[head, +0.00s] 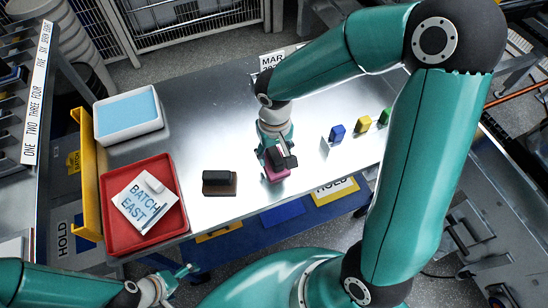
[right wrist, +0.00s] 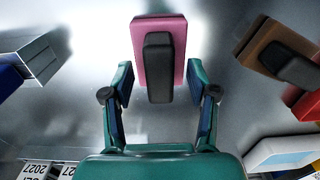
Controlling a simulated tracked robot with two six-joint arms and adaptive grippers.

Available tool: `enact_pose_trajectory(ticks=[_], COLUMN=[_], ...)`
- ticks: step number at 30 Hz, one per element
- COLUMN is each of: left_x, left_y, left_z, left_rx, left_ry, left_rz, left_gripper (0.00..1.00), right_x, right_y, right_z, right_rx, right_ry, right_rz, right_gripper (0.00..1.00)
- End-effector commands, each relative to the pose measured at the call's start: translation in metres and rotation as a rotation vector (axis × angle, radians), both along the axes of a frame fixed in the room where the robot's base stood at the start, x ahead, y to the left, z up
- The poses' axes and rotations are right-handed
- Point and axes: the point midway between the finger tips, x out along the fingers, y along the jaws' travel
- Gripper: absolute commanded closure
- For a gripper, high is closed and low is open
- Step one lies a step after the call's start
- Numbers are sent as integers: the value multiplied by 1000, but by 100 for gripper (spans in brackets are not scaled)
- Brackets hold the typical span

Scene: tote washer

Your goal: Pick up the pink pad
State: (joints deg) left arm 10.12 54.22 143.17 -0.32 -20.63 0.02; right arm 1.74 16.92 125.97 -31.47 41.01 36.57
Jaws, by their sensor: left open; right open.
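The pink pad (head: 277,175) with a black handle (head: 287,161) lies on the metal table near its front edge. In the right wrist view, the pink pad (right wrist: 140,38) is upper centre with its black handle (right wrist: 159,70) facing the camera. My right gripper (right wrist: 160,78) is open, one finger on each side of the handle with a gap on both sides. In the head view my right gripper (head: 272,154) is over the pad and hides part of it. My left gripper (head: 180,279) is open and empty off the table's front edge, at lower left.
A brown pad (head: 219,192) with a dark handle lies left of the pink one. A red tray (head: 179,222) with a "BATCH EAST" sheet and a white bin (head: 105,133) with blue inside are farther left. Blue (head: 337,131), yellow (head: 363,123) and green (head: 385,116) items are to the right.

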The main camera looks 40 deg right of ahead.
Motion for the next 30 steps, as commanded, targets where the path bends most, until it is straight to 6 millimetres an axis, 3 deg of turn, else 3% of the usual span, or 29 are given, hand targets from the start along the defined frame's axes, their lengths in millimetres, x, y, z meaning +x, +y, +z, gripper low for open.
enact_pose_trajectory(ticks=[4, 12, 22, 30], left_x=[0, 0, 0, 0], left_y=[0, 0, 0, 0], left_z=[1, 0, 0, 0], left_rx=[0, 0, 0, 0], left_ry=[0, 0, 0, 0], left_rz=[0, 0, 0, 0], left_gripper=[0, 0, 0, 0], right_x=[0, 0, 0, -1], right_y=[0, 0, 0, 0], right_z=[-15, -17, -18, -19], right_rx=[0, 0, 0, 0], right_ry=[1, -2, 0, 2], right_rz=[-1, 0, 0, 0], right_gripper=[42, 43, 98, 100])
